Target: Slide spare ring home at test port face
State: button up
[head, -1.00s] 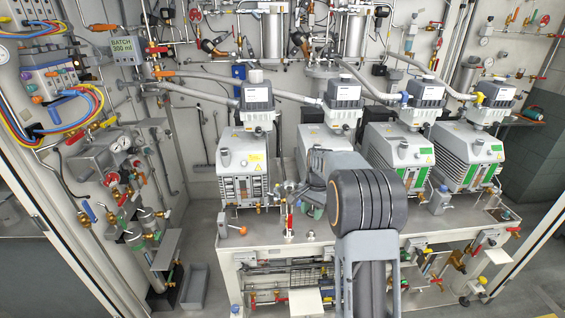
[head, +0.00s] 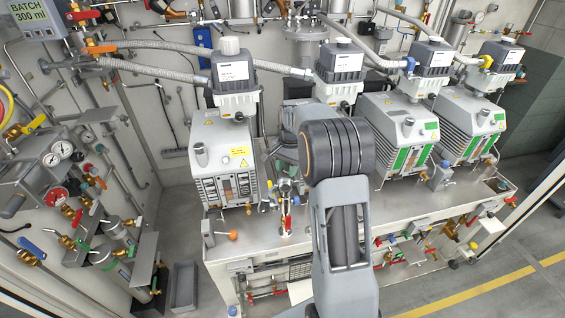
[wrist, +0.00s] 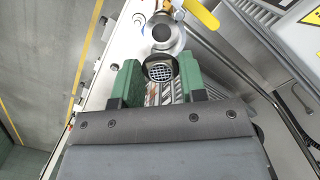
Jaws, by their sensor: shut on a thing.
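The spare ring (wrist: 160,70) is a dark ring with a pale mesh across it. In the wrist view it sits between the green fingers of my gripper (wrist: 158,76), which is shut on it. Just beyond it in that view is a round metal port face (wrist: 167,35) with a dark opening. The ring appears close to the near edge of this face; I cannot tell whether they touch. In the head view my own arm hides most of the gripper area, and the ring cannot be made out there.
A yellow valve handle (wrist: 201,14) lies right beside the port. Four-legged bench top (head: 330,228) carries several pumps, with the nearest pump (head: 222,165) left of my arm. A red-handled valve (head: 285,218) stands at the bench front. Open floor lies at the left of the wrist view.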

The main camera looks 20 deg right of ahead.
aim_at(286, 172)
jog(key=shift+s+a, duration=0.1)
jog(key=shift+a, duration=0.25)
jog(key=shift+f, duration=0.25)
jog(key=shift+f+b, duration=1.5)
jog(key=shift+f, duration=0.6)
jog(key=shift+s, duration=0.15)
